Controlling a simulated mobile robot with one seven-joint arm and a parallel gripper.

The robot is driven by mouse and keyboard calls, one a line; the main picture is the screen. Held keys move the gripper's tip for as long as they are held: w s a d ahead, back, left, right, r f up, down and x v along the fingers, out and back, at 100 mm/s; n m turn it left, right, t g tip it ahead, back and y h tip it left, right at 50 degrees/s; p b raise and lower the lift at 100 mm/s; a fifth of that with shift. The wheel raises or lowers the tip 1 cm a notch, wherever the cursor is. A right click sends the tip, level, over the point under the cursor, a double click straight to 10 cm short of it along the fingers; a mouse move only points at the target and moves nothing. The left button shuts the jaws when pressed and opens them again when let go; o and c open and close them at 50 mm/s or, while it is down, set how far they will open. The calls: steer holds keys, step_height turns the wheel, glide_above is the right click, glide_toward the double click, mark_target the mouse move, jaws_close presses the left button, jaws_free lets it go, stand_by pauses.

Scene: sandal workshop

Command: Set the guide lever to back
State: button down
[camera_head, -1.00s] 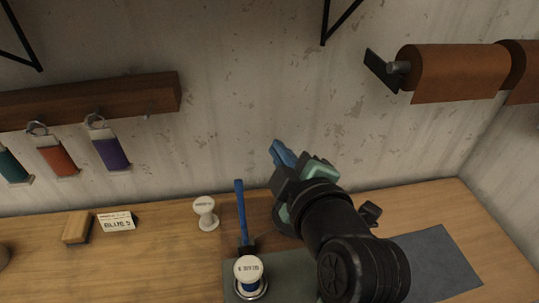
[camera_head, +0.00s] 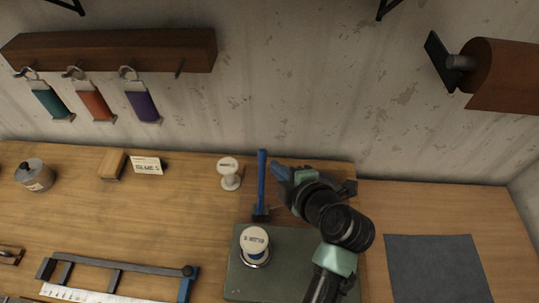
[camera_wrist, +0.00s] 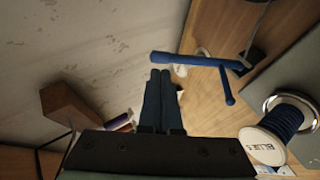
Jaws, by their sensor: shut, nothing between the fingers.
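The guide lever (camera_head: 262,178) is a slim blue bar on a dark base at the back of a grey-green plate (camera_head: 290,285). In the head view it points up the picture, towards the wall. In the wrist view the blue bar (camera_wrist: 190,60) runs across beyond my fingertips, with a shorter blue rod (camera_wrist: 227,86) beside it. My gripper (camera_head: 280,172) is shut and empty, just right of the lever's upper part. Its dark blue fingers also show in the wrist view (camera_wrist: 160,75), pressed together. I cannot tell whether they touch the lever.
A white-capped blue spool (camera_head: 254,241) stands on the plate in front of the lever. A white spool (camera_head: 229,173) stands left of it. A label card (camera_head: 147,165), a wooden block (camera_head: 112,164) and a blue-handled frame tool (camera_head: 120,277) lie further left. A grey mat (camera_head: 436,268) lies right.

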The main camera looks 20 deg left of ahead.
mark_target(264, 157)
steer(key=shift+p+x, duration=0.8)
steer(key=shift+x, duration=1.7)
steer(key=shift+w+a+f+g+h+b, duration=0.1)
steer(key=shift+w+f+g+h+b, duration=0.15)
steer(key=shift+w, duration=0.2)
steer(key=shift+w+a+f+g+h+b, duration=0.1)
steer(key=shift+w+f+g+h+b, duration=0.05)
steer(key=shift+w+g+b, duration=0.25)
steer(key=shift+s+d+r+p, duration=0.1)
steer(key=shift+s+p, duration=0.15)
steer(key=shift+p, duration=0.05)
